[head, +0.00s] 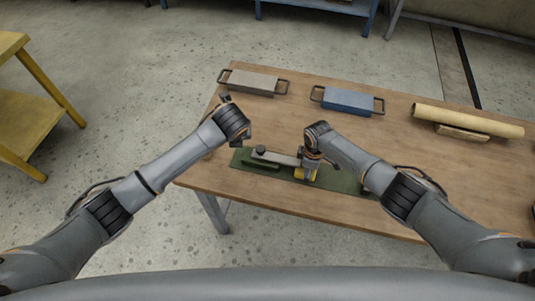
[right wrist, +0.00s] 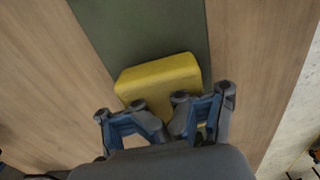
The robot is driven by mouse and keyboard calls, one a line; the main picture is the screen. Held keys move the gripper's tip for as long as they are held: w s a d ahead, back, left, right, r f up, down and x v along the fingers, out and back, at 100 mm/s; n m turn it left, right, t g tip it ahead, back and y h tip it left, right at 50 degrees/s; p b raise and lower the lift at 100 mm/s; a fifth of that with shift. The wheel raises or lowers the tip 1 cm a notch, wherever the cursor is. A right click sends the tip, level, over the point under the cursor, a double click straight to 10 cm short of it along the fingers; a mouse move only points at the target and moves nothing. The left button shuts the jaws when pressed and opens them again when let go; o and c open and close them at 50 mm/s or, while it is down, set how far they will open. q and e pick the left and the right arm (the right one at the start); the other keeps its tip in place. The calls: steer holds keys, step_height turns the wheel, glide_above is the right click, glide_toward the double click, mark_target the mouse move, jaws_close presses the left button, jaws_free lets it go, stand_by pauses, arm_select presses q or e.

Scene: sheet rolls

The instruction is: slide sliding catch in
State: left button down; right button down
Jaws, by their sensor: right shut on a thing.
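A green base plate (head: 333,181) lies on the wooden table, with a grey bar (head: 280,158) carrying a dark knob at its left end. A yellow block (head: 306,174) sits at the bar's right end, and the right wrist view shows this block (right wrist: 158,78) on the green strip. My right gripper (right wrist: 167,122) is shut at the near edge of the yellow block, on a part of the sliding catch that its fingers hide. In the head view, my right gripper (head: 311,162) covers the bar's right end. My left gripper (head: 246,138) is above the table's left edge, apart from the plate; its fingers are unclear.
A grey-brown block with handles (head: 252,81), a blue block with handles (head: 348,100) and a cream roll (head: 466,121) on a wooden support (head: 462,133) lie along the back of the table. A yellow stand (head: 38,112) is at the left. The front right tabletop is clear.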

steer(key=shift+s+d+r+g, duration=0.2)
steer(key=shift+s+g, duration=0.1)
steer(key=shift+r, duration=1.3)
steer(key=shift+w+r, duration=0.1)
steer(key=shift+r, duration=0.65)
arm_select(q)
steer(key=shift+w+d+f, duration=0.1)
steer(key=shift+w+f, duration=0.1)
steer(key=shift+w, duration=0.15)
arm_select(e)
steer(key=shift+r, duration=1.2)
